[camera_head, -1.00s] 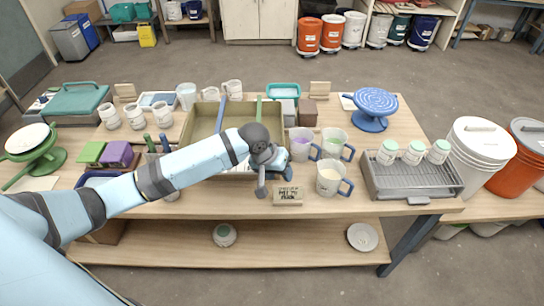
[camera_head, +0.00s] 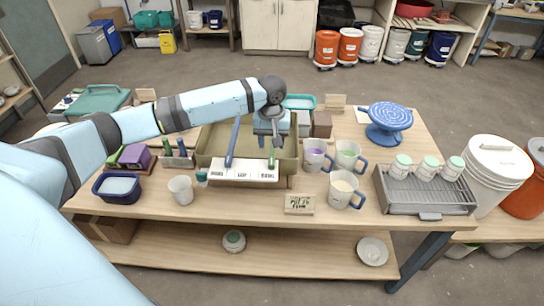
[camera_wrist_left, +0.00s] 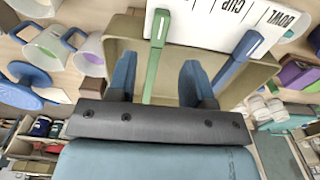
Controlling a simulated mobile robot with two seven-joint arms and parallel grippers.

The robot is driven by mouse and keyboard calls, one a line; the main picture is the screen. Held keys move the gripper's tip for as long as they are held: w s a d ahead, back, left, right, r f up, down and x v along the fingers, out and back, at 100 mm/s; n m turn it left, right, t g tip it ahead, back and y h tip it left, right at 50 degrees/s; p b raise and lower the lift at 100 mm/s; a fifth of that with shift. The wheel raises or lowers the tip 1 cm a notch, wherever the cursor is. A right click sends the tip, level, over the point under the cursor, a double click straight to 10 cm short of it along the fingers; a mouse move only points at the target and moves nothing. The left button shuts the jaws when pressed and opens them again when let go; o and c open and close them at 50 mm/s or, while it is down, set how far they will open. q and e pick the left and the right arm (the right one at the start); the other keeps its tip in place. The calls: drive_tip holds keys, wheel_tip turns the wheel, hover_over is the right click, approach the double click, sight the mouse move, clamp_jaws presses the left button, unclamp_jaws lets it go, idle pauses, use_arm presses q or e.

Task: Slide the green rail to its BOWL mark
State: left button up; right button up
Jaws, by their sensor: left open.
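The green rail (camera_head: 271,154) lies front to back in the olive tray (camera_head: 202,155), its front end by the white label strip (camera_head: 245,171). In the left wrist view the green rail (camera_wrist_left: 157,55) runs between the fingers of my left gripper (camera_wrist_left: 158,70), nearer the left finger. The gripper is open; I cannot tell whether it touches the rail. In the head view my left gripper (camera_head: 270,143) points down over the tray. The blue rail (camera_wrist_left: 240,55) is right of the green one in the wrist view. The BOWL mark (camera_wrist_left: 287,18) lies farther right, past CUP. My right gripper is out of view.
Several mugs, one with purple glaze (camera_head: 315,155), stand close right of the tray. A wooden sign (camera_head: 299,204) is in front. A white cup (camera_head: 181,189) and a dark blue tub (camera_head: 117,188) stand front left. A grey rack (camera_head: 425,190) holds jars.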

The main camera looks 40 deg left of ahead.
sight(272, 159)
use_arm(q)
wheel_tip(272, 159, down, 7)
drive_tip(key=shift+p, duration=0.3)
clamp_jaws()
